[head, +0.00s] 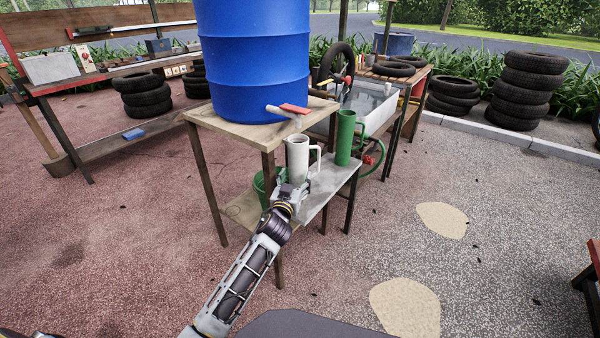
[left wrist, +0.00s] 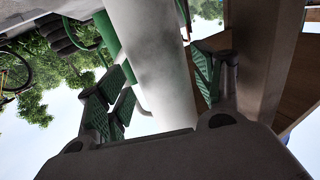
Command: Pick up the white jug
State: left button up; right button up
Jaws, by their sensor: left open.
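The white jug (head: 299,158) stands upright on a low grey shelf in front of the wooden stand, its handle towards the right in the head view. My left gripper (head: 285,200) is at the jug's near side, low down. In the left wrist view the white jug (left wrist: 150,60) rises between the two green-padded fingers of my left gripper (left wrist: 160,90). The fingers are open, with gaps showing beside the jug. Whether a finger touches it, I cannot tell. My right gripper is not in view.
A green jug (head: 345,138) stands just right of the white one on the grey shelf (head: 330,180). A blue barrel (head: 252,60) with a red-handled tap (head: 293,109) is above on the wooden stand (head: 228,128). A green bucket (head: 262,188) sits behind my gripper. Open ground lies right.

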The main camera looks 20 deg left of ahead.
pick_arm(q)
jog(key=shift+w, duration=0.65)
jog(key=shift+w+a+b, duration=0.1)
jog(key=shift+w+b, duration=0.2)
jog(key=shift+w, duration=0.3)
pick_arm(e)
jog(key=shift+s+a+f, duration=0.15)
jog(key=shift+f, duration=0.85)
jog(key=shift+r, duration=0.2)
pick_arm(q)
jog(key=shift+r, duration=0.15)
grip_shut()
jog(key=shift+r, duration=0.25)
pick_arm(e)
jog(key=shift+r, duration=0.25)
